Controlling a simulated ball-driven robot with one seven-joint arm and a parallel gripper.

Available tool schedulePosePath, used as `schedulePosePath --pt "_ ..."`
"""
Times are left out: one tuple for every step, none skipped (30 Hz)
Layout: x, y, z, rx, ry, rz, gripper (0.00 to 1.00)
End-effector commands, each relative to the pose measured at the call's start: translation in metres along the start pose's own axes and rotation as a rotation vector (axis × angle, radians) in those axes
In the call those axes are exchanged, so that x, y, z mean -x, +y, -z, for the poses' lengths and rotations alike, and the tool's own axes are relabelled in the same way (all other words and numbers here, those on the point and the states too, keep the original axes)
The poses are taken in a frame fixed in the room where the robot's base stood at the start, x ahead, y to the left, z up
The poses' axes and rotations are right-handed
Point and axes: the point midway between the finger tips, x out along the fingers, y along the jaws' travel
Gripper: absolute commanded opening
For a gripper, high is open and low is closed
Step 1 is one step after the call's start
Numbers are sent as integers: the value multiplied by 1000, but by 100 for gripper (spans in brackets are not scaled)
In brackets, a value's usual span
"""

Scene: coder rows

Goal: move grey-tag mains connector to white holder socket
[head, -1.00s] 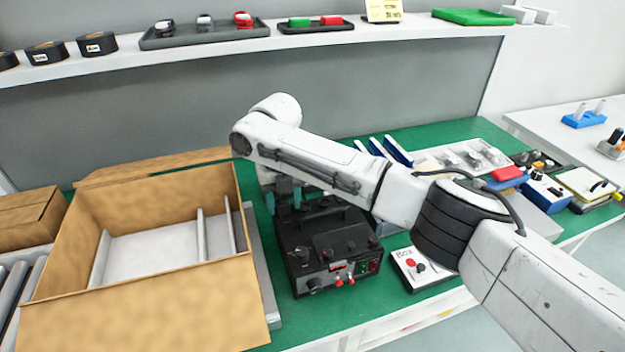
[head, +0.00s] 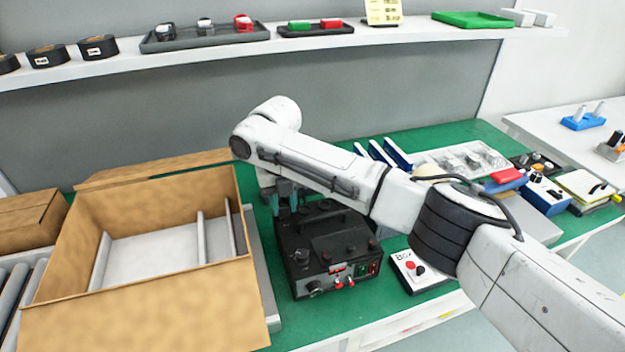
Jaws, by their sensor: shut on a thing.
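My gripper (head: 286,203) points down at the back left of a black bench unit (head: 330,255), with teal on its fingers. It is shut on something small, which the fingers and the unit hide. I take this to be the mains connector, but I cannot make out its grey tag. I cannot tell whether the held thing touches the unit. I cannot pick out the white holder socket with certainty.
A large open cardboard box (head: 45,265) stands to the left of my gripper. A white box with red and black buttons (head: 412,268) sits right of the unit. Blue-edged boards (head: 398,154) and a clear tray (head: 465,158) lie behind my arm. A shelf (head: 390,35) runs above.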

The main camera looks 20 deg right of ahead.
Motion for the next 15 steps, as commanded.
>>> schedulePosePath --pt "0 0 0 0 0 0 9" --pt "0 0 0 0 0 0 6" --pt "0 0 0 0 0 0 2" --pt "0 0 0 0 0 0 0" --pt "0 0 0 0 0 0 0" --pt "0 0 0 0 0 0 0" --pt "0 0 0 0 0 0 0" --pt "0 0 0 0 0 0 0" --pt "1 0 0 0 0 0 0" --pt "1 0 0 0 0 0 0" --pt "1 0 0 0 0 0 0" --pt "2 0 0 0 -1 0 0" --pt "3 0 0 0 -1 0 0" --pt "3 0 0 0 -1 0 0" --pt "4 0 0 0 -1 0 0"
